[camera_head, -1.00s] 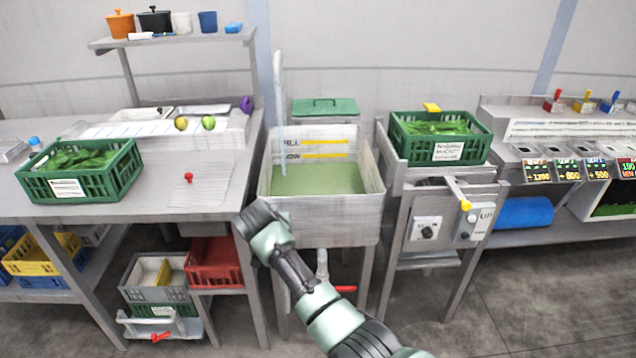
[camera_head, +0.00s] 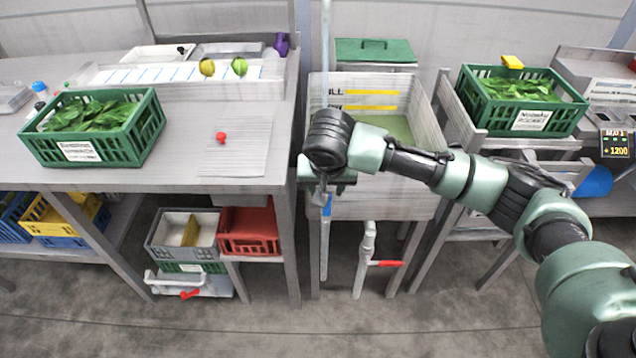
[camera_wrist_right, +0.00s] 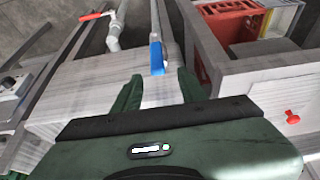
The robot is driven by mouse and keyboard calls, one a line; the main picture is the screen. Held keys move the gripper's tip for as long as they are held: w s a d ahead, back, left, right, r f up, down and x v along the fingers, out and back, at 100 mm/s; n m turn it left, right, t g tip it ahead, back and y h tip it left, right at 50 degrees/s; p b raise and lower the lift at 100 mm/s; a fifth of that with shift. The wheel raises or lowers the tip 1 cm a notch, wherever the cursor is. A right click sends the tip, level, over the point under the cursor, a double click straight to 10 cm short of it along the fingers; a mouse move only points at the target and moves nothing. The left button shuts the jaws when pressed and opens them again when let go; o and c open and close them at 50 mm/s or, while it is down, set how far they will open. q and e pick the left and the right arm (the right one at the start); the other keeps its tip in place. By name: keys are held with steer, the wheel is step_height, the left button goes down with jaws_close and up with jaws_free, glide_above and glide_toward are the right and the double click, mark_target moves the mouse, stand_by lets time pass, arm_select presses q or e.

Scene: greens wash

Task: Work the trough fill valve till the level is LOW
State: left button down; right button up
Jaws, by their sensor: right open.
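The trough (camera_head: 385,205) is a pale basin with green water (camera_head: 398,128) in it. On its back wall are two yellow level bars (camera_head: 371,93), the lower one beside a partly hidden label. The water surface lies below the lower bar. A blue valve handle (camera_head: 327,205) sits on the upright pipe at the trough's front left. It also shows in the right wrist view (camera_wrist_right: 157,56). My right gripper (camera_head: 325,185) is above the handle, open; in the wrist view its fingers (camera_wrist_right: 158,90) point towards the handle, one either side, apparently not touching. My left gripper is out of view.
A red-handled valve (camera_head: 388,263) is on a pipe under the trough. The left bench (camera_head: 190,180) stands close beside the trough, with a green crate of leaves (camera_head: 135,140) and a red knob (camera_head: 221,137). Another leaf crate (camera_head: 528,120) is right of the trough.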

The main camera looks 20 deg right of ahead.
glide_above(327, 214)
step_height(327, 214, down, 4)
steer(key=shift+x, duration=1.1)
steer(key=shift+s+f, duration=0.1)
steer(key=shift+f, duration=0.3)
steer(key=shift+c, duration=1)
steer(key=c, duration=0.5)
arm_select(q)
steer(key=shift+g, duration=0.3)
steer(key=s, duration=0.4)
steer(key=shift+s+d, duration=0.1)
arm_select(e)
jaws_close()
